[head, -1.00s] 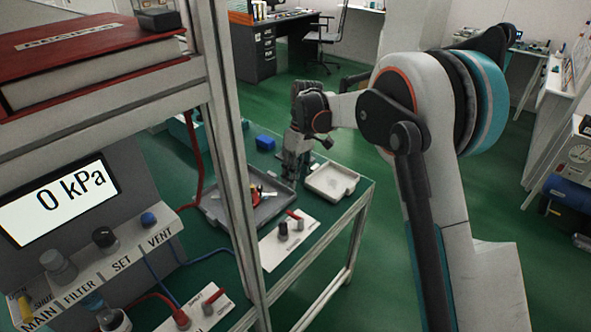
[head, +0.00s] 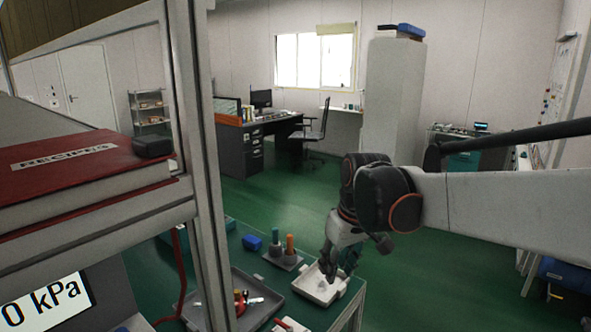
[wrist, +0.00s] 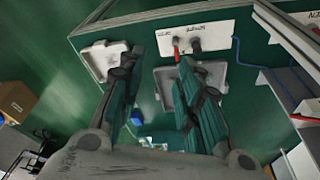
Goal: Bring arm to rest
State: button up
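My arm reaches in from the right of the head view. My gripper (head: 338,268) hangs downward, in front of or above the small white tray (head: 315,296) in the picture; its height over the tray is hard to judge. In the wrist view, the two fingers of my gripper (wrist: 160,62) stand well apart with nothing between them. The white tray (wrist: 95,62) shows beyond the left finger, and the grey tray (wrist: 163,78) shows partly behind the right finger.
The grey tray (head: 262,306) holds small red and yellow items. A blue block (head: 252,242) and a stand with grey and orange upright pieces (head: 290,244) are behind it. A metal frame post (head: 195,150) and shelf with a red book (head: 90,160) stand left. Green floor is open behind.

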jog(key=s+d+m+t, duration=0.1)
jog(key=s+d+m, duration=0.1)
jog(key=s, duration=0.5)
jog(key=s+d+f+m+t+h, duration=0.1)
jog(key=s+d+t, duration=0.1)
jog(key=s+d, duration=0.3)
jog(key=s+d+f+m+t, duration=0.1)
jog(key=s+d+m+t, duration=0.1)
jog(key=s, duration=0.6)
jog(key=shift+s+d+m, duration=0.3)
jog(key=shift+d, duration=0.55)
